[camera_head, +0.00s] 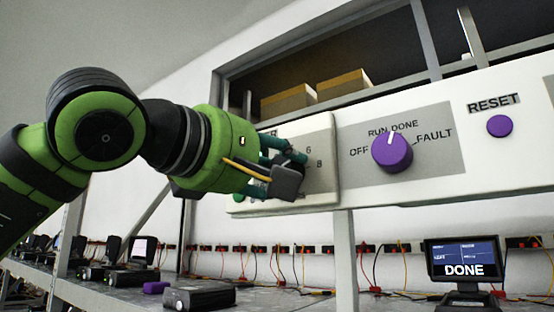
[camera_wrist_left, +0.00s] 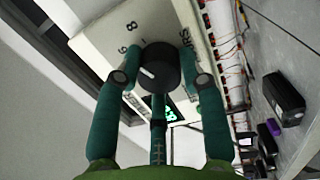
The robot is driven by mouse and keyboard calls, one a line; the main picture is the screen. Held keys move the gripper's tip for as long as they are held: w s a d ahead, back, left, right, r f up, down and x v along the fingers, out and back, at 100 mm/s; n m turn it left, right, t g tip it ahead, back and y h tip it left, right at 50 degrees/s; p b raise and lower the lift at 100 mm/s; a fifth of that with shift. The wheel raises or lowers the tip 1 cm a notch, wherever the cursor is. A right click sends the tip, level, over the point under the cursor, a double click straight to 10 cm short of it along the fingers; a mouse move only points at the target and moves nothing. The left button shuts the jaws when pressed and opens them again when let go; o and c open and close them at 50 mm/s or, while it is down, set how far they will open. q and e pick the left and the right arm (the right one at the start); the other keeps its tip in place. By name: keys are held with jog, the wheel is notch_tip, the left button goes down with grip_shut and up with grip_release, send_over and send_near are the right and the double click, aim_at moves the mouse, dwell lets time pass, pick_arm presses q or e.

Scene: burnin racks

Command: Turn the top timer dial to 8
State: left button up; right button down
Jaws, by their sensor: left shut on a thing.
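The black timer dial (camera_wrist_left: 165,60) sits on a white panel (camera_wrist_left: 95,42) in the left wrist view. Its white pointer line lies on the left part of its face, below the printed 6; the 8 is farther up. My left gripper (camera_wrist_left: 159,70) has its teal fingers around the dial and is shut on it. In the head view my left gripper (camera_head: 286,168) covers most of the dial and part of the panel label; the 6 and 8 show just right of it. My right gripper is not in view.
Right of the timer are a purple selector knob (camera_head: 393,153), marked OFF, RUN, DONE and FAULT, and a purple RESET button (camera_head: 499,126). Below, a bench holds a monitor (camera_head: 465,272) reading DONE and several dark devices. Two boxes (camera_head: 343,84) stand on the shelf behind.

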pick_arm(q)
jog(key=shift+s+r+m+p, duration=0.15)
jog(key=shift+m+p, duration=0.3)
jog(key=shift+m, duration=0.85)
jog(key=shift+d, duration=0.1)
jog(key=o, duration=1.1)
jog(key=shift+o, duration=0.2)
jog(key=shift+d, duration=0.1)
jog(key=v, duration=1.2)
